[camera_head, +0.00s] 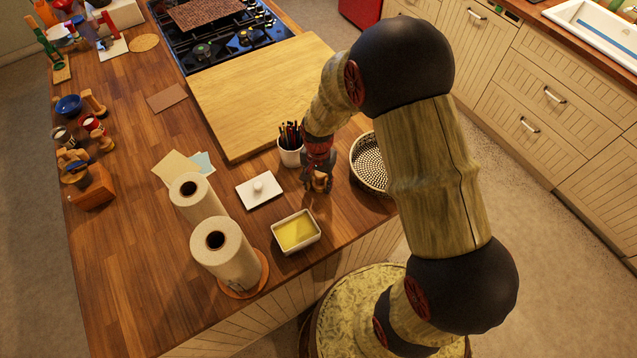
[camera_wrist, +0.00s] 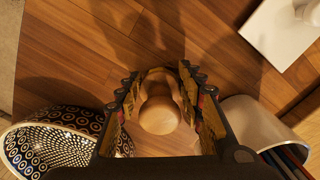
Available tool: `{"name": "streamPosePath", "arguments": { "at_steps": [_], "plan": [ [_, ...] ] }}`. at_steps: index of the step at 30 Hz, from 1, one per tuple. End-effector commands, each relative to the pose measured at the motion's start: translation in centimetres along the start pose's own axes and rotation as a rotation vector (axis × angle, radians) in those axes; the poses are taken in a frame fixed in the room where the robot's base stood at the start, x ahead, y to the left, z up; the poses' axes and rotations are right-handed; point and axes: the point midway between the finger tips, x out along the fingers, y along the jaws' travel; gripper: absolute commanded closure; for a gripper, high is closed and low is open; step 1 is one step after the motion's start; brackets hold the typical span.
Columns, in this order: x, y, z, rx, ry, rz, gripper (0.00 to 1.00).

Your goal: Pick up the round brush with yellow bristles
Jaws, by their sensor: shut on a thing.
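The round brush (camera_wrist: 160,112) shows in the wrist view as a pale wooden knob between the two fingers. My gripper (camera_wrist: 158,88) is shut on the knob, one finger on each side. In the head view, my gripper (camera_head: 318,183) points down over the wooden counter near its front edge, with the brown top of the brush (camera_head: 320,181) just showing between the fingers. I cannot tell whether the brush touches the counter.
A cup of pencils (camera_head: 290,152) stands close to my gripper on the left, and a patterned bowl (camera_head: 368,165) on the right. Two paper rolls (camera_head: 226,255) stand further left.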

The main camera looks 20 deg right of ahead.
Motion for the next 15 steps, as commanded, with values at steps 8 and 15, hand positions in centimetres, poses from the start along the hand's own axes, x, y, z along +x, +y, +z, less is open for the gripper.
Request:
{"name": "streamPosePath", "arguments": {
  "at_steps": [8, 15],
  "plan": [
    [0.01, 0.00, 0.00, 0.000, 0.000, 0.000, 0.88],
    [-0.37, -0.02, -0.02, 0.000, 0.001, -0.001, 0.88]
  ]
}}
